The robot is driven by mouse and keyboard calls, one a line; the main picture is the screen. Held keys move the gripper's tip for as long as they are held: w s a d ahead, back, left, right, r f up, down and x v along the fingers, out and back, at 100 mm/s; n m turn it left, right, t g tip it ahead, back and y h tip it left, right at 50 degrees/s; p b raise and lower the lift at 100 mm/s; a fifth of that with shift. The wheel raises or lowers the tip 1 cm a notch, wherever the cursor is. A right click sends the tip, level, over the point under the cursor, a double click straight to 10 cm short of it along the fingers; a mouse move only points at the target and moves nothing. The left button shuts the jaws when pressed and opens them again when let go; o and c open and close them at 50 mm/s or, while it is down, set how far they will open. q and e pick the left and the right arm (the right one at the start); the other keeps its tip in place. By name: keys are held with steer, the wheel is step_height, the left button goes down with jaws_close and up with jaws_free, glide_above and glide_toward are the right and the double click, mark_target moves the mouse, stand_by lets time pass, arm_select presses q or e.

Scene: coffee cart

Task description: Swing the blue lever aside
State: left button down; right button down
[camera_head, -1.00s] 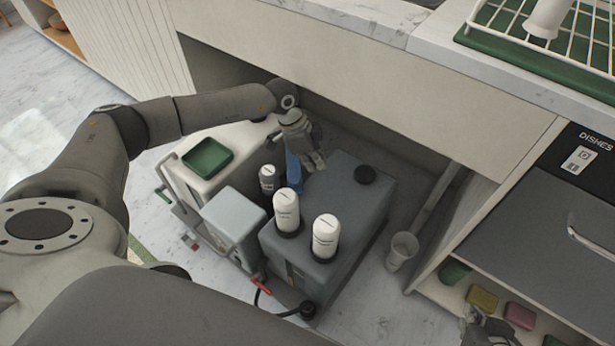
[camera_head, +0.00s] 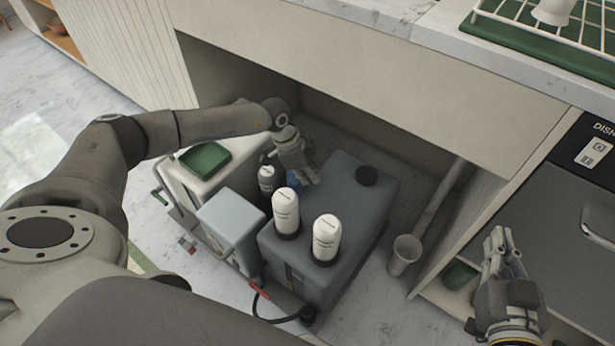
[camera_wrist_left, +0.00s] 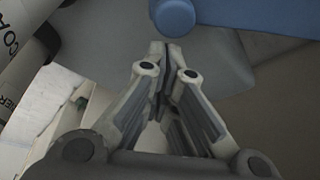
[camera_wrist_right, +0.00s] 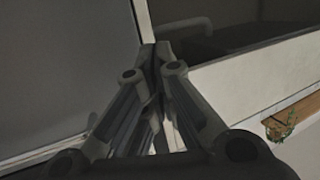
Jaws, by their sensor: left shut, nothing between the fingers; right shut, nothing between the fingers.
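The blue lever (camera_head: 293,180) shows only in part in the head view, between the dark bottle and my left gripper (camera_head: 312,180); the gripper hides the rest. In the left wrist view the blue lever (camera_wrist_left: 262,14) crosses the top right, and its rounded end lies just beyond the closed fingertips (camera_wrist_left: 166,45). I cannot tell whether they touch it. My left gripper is shut and empty, over the back of the grey tank (camera_head: 340,190). My right gripper (camera_head: 497,235) is shut and empty, in front of the cabinet at the right; its fingertips also show in the right wrist view (camera_wrist_right: 156,48).
A light grey box (camera_head: 231,216) and a green tray (camera_head: 205,158) are to the left. The counter overhangs behind.

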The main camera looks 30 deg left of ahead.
arm_select(q)
steer(key=shift+s+a, duration=0.1)
steer(key=shift+a, duration=0.1)
arm_select(e)
steer(key=shift+r, duration=0.3)
steer(key=shift+f, duration=0.1)
